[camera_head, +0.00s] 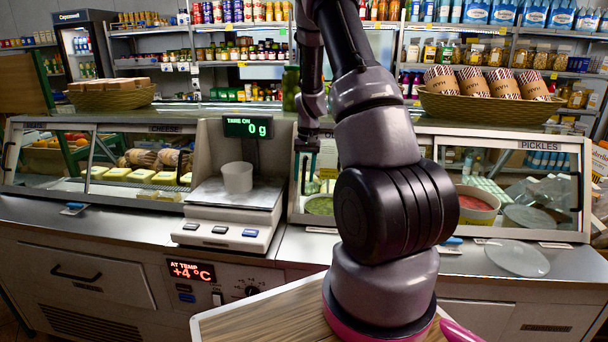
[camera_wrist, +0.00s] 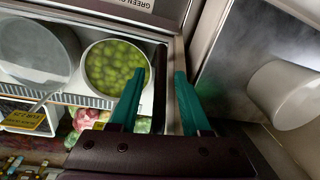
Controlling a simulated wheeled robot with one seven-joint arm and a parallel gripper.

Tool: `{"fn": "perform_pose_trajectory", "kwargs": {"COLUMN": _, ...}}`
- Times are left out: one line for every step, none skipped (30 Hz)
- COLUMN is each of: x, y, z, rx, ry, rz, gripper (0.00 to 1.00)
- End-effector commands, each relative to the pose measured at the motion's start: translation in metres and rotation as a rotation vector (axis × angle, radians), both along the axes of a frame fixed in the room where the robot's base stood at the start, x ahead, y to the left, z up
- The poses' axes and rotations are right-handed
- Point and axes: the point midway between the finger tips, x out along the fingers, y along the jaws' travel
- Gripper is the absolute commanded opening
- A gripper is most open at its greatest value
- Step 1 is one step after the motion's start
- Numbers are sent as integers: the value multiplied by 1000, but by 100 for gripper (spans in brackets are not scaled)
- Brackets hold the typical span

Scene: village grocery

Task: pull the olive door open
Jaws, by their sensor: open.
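The olive door is a glass panel of the counter case, over a round tub of green olives (camera_wrist: 114,70). The tub also shows low in the case in the head view (camera_head: 320,205). A dark upright bar (camera_wrist: 160,72), which looks like the door's handle, stands at the panel's edge beside a pale metal frame. My gripper (camera_wrist: 158,98) is open, with a teal finger on either side of the bar's lower end. Whether either finger touches it, I cannot tell. In the head view my gripper (camera_head: 307,168) is at the case front, partly hidden by my arm.
A scale (camera_head: 235,205) with a white cup (camera_head: 237,177) stands close left of my gripper; the cup also shows in the wrist view (camera_wrist: 285,95). A wicker basket (camera_head: 490,107) sits on the case top. A clear lid (camera_head: 517,258) lies on the counter at right.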

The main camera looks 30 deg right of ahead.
Motion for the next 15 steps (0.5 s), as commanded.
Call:
{"fn": "perform_pose_trajectory", "kwargs": {"x": 0, "y": 0, "z": -1, "rx": 0, "ry": 0, "rz": 0, "gripper": 47}}
{"fn": "perform_pose_trajectory", "kwargs": {"x": 0, "y": 0, "z": -1, "rx": 0, "ry": 0, "rz": 0, "gripper": 47}}
{"fn": "perform_pose_trajectory", "kwargs": {"x": 0, "y": 0, "z": -1, "rx": 0, "ry": 0, "rz": 0, "gripper": 47}}
{"fn": "perform_pose_trajectory", "kwargs": {"x": 0, "y": 0, "z": -1, "rx": 0, "ry": 0, "rz": 0, "gripper": 47}}
{"fn": "perform_pose_trajectory", "kwargs": {"x": 0, "y": 0, "z": -1, "rx": 0, "ry": 0, "rz": 0, "gripper": 47}}
{"fn": "perform_pose_trajectory", "kwargs": {"x": 0, "y": 0, "z": -1, "rx": 0, "ry": 0, "rz": 0, "gripper": 47}}
{"fn": "perform_pose_trajectory", "kwargs": {"x": 0, "y": 0, "z": -1, "rx": 1, "ry": 0, "rz": 0, "gripper": 47}}
{"fn": "perform_pose_trajectory", "kwargs": {"x": 0, "y": 0, "z": -1, "rx": 1, "ry": 0, "rz": 0, "gripper": 43}}
{"fn": "perform_pose_trajectory", "kwargs": {"x": 0, "y": 0, "z": -1, "rx": 1, "ry": 0, "rz": 0, "gripper": 28}}
{"fn": "perform_pose_trajectory", "kwargs": {"x": 0, "y": 0, "z": -1, "rx": 1, "ry": 0, "rz": 0, "gripper": 16}}
{"fn": "perform_pose_trajectory", "kwargs": {"x": 0, "y": 0, "z": -1, "rx": 1, "ry": 0, "rz": 0, "gripper": 5}}
{"fn": "perform_pose_trajectory", "kwargs": {"x": 0, "y": 0, "z": -1, "rx": 1, "ry": 0, "rz": 0, "gripper": 0}}
{"fn": "perform_pose_trajectory", "kwargs": {"x": 0, "y": 0, "z": -1, "rx": 1, "ry": 0, "rz": 0, "gripper": 0}}
{"fn": "perform_pose_trajectory", "kwargs": {"x": 0, "y": 0, "z": -1, "rx": 1, "ry": 0, "rz": 0, "gripper": 0}}
{"fn": "perform_pose_trajectory", "kwargs": {"x": 0, "y": 0, "z": -1, "rx": 1, "ry": 0, "rz": 0, "gripper": 0}}
